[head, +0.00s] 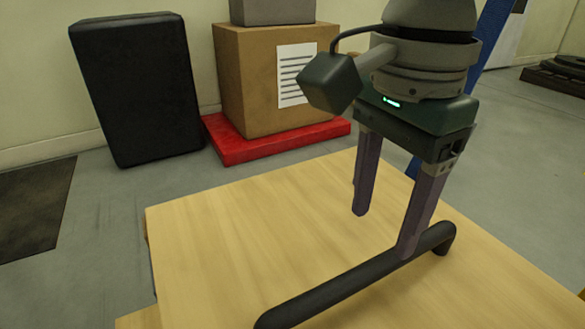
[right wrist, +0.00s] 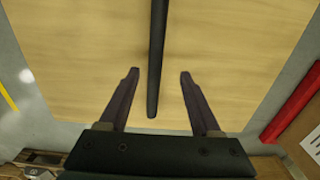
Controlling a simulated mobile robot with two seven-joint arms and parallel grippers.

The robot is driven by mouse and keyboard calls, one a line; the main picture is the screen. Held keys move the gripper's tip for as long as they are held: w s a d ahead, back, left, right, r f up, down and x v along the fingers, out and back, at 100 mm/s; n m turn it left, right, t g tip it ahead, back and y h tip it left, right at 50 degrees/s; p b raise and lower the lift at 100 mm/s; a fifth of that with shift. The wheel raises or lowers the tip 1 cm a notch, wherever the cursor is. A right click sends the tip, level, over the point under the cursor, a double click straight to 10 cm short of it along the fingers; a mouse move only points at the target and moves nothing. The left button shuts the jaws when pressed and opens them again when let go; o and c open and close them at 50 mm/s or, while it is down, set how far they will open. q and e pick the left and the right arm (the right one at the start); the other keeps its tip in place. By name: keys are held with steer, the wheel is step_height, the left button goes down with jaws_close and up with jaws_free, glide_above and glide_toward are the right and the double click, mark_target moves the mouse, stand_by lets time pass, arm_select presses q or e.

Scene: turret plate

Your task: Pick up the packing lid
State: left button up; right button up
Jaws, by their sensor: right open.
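The packing lid (head: 230,235) looks like a broad pale wooden board with a black bar handle (head: 340,285) along its top; it also shows in the right wrist view (right wrist: 80,50). The handle's far end bends down to the board. My right gripper (head: 383,233) is open above the board, fingers pointing down. In the right wrist view the handle (right wrist: 155,60) lies between the two fingers, with a gap on each side. In the head view one finger is in front of the handle and the other behind it. My left gripper is not in view.
A cardboard box (head: 260,80) with a paper label stands on a red base (head: 240,148) behind the board. A black upright case (head: 138,85) leans by the wall. A dark mat (head: 35,210) lies on the grey floor at left.

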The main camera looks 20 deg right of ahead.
mark_target(376, 263)
step_height(376, 263, down, 3)
steer(key=shift+b, duration=0.6)
steer(key=f+b, duration=0.2)
steer(key=f, duration=0.1)
steer(key=f+b, duration=0.2)
steer(key=shift+s, duration=0.35)
jaws_close()
stand_by(0.4)
steer(key=shift+r, duration=0.15)
